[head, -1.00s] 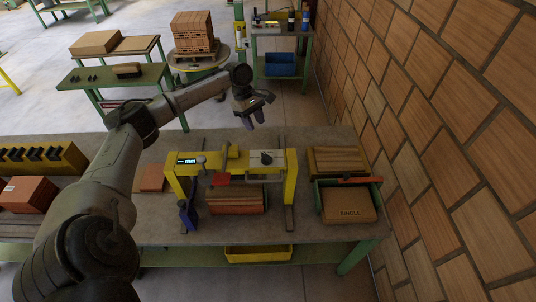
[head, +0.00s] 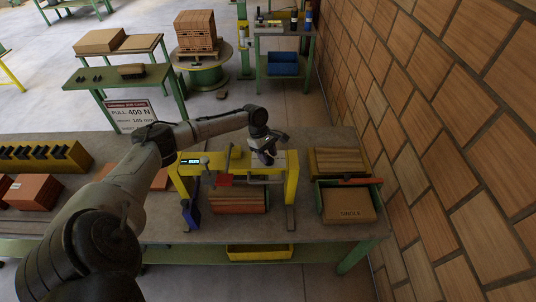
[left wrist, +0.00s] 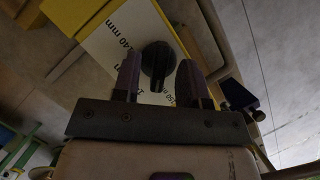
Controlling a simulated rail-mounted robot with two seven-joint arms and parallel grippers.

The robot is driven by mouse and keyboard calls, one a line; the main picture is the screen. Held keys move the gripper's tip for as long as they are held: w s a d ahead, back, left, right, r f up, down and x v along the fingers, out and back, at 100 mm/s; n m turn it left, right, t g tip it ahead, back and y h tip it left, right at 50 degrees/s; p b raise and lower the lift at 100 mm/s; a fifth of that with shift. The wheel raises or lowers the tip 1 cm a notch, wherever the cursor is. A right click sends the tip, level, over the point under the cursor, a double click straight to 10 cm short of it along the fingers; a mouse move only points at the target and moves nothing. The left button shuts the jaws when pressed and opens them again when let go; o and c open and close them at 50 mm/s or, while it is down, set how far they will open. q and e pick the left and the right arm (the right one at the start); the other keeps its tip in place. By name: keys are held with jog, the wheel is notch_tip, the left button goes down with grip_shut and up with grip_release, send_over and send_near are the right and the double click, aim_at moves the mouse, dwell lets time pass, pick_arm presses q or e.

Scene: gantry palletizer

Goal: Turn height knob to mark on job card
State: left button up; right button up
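The height knob (left wrist: 157,62) is a dark round knob with a bar grip, on a white dial plate (left wrist: 110,40) where "140 mm" can be read. The plate sits on the yellow frame (head: 291,185) on the bench. My left gripper (left wrist: 160,68) is open, its two dark fingers on either side of the knob in the wrist view; contact cannot be told. In the head view my left gripper (head: 268,156) covers the knob. The job card (head: 130,116) stands behind the bench and reads "PULL 400 N" and what looks like "145 mm". My right gripper is out of view.
A red-brown strapped bundle (head: 238,200) lies under the yellow frame, which bears a lit display (head: 189,161). A green-sided box marked "SINGLE" (head: 349,206) stands at right, near the brick wall (head: 450,130). A yellow tray (head: 258,252) is below the bench.

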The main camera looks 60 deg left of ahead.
pick_arm(q)
jog(key=shift+f, duration=0.2)
jog(key=shift+c, duration=0.3)
grip_shut()
